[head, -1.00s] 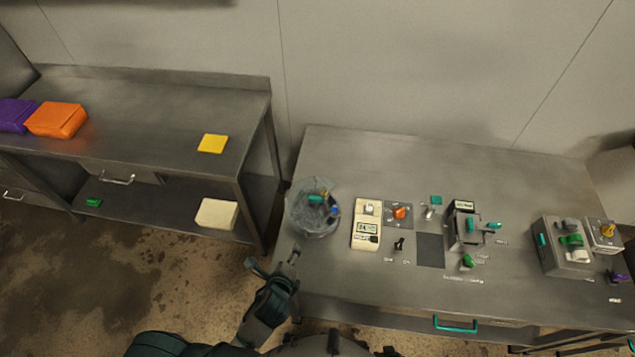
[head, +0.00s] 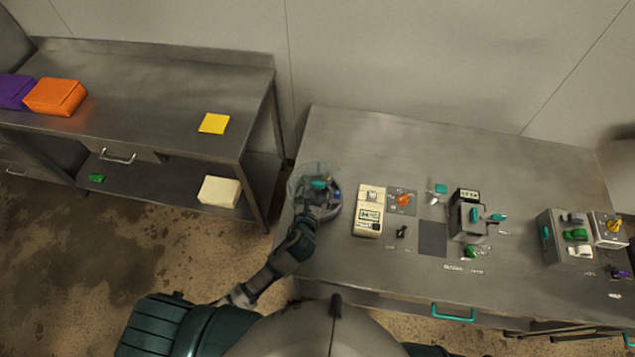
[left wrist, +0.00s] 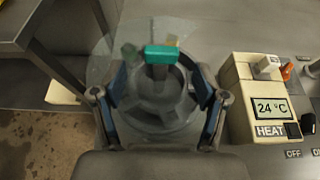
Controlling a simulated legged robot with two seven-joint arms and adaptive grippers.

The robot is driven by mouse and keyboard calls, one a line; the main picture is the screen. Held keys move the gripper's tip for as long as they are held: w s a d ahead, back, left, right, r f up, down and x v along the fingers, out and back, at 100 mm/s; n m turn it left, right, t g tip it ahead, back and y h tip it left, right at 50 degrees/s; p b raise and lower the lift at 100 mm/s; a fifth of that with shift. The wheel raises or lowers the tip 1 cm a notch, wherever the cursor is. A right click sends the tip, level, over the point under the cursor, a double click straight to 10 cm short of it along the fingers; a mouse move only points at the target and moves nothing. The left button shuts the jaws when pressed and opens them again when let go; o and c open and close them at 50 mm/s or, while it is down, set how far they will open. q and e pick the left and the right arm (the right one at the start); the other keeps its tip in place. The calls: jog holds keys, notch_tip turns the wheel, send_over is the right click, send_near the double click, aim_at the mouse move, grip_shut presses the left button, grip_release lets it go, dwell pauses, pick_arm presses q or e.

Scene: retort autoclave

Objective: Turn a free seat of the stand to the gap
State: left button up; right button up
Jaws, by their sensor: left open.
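The stand (head: 322,200) is a round grey turntable with a clear shield around it, at the left end of the right-hand table. In the left wrist view the stand (left wrist: 158,100) shows its hub and ribs, with a teal block (left wrist: 161,54) upright on its far side. A dimmer green piece and a yellowish one show behind the shield. My left gripper (left wrist: 158,108) is open, with its fingers to either side of the stand; I cannot tell whether they touch it. In the head view my left gripper (head: 312,208) covers part of the stand. My right gripper is not in view.
A cream heater box (head: 369,211) reading 24 °C stands close to the right of the stand. Switches, a grey press-like device (head: 468,220) and a grey box (head: 566,243) stand farther right. A steel bench (head: 170,90) is to the left, across a gap.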

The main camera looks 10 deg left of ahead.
aim_at(318, 185)
pick_arm(q)
jog(key=x, duration=0.6)
jog(key=shift+d, duration=0.1)
jog(key=shift+w+d+f, duration=0.15)
jog(key=shift+w, duration=0.2)
grip_shut()
